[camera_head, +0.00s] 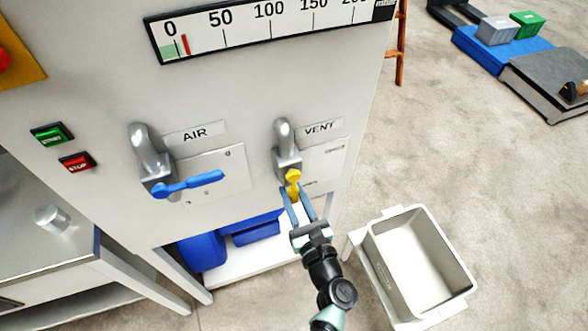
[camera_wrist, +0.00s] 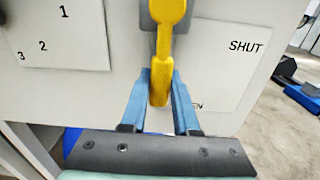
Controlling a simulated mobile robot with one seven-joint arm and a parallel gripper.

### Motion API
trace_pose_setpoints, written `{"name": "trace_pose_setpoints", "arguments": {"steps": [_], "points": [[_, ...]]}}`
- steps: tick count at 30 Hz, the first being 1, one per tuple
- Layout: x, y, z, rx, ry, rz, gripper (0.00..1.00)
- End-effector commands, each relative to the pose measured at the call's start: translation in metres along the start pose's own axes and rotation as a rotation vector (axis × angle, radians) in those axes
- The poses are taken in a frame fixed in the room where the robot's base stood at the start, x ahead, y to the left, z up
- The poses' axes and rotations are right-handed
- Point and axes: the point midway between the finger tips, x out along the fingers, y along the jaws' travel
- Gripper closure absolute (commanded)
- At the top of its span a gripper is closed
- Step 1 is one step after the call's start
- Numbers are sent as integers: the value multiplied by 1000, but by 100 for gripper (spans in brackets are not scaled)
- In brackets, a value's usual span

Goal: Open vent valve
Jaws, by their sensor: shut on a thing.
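The vent valve is a grey pipe fitting (camera_head: 285,146) under the VENT label (camera_head: 320,128) on the machine's front panel. Its yellow handle (camera_head: 293,179) points downward. The yellow handle (camera_wrist: 166,40) also fills the upper middle of the wrist view. My gripper (camera_head: 294,205) has its blue fingers on either side of the handle's lower end, shut on it. The fingers also show in the wrist view (camera_wrist: 161,88). A plate (camera_wrist: 235,60) behind the handle reads SHUT at the right, with another word at the bottom partly hidden by a finger.
START (camera_head: 52,134) and STOP (camera_head: 77,162) buttons are at the left. A grey bin (camera_head: 412,262) stands at the right, with open floor beyond.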

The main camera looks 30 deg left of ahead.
Motion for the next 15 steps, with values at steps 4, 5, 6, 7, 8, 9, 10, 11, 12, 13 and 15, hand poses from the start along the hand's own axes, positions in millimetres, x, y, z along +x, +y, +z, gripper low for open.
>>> {"name": "trace_pose_setpoints", "arguments": {"steps": [4, 5, 6, 7, 8, 9, 10, 11, 12, 13, 15], "points": [[0, 2, -1, 8, 1, 4, 100], [0, 2, -1, 9, 1, 4, 100], [0, 2, -1, 9, 0, 5, 64], [0, 2, -1, 8, 0, 5, 59], [0, 2, -1, 7, 0, 5, 53], [0, 2, -1, 7, 0, 4, 46], [0, 2, -1, 6, 0, 4, 41], [0, 2, -1, 6, 0, 4, 41], [0, 2, -1, 5, 0, 4, 41], [0, 2, -1, 5, 0, 4, 41], [0, 1, 0, 4, 0, 3, 41]]}}
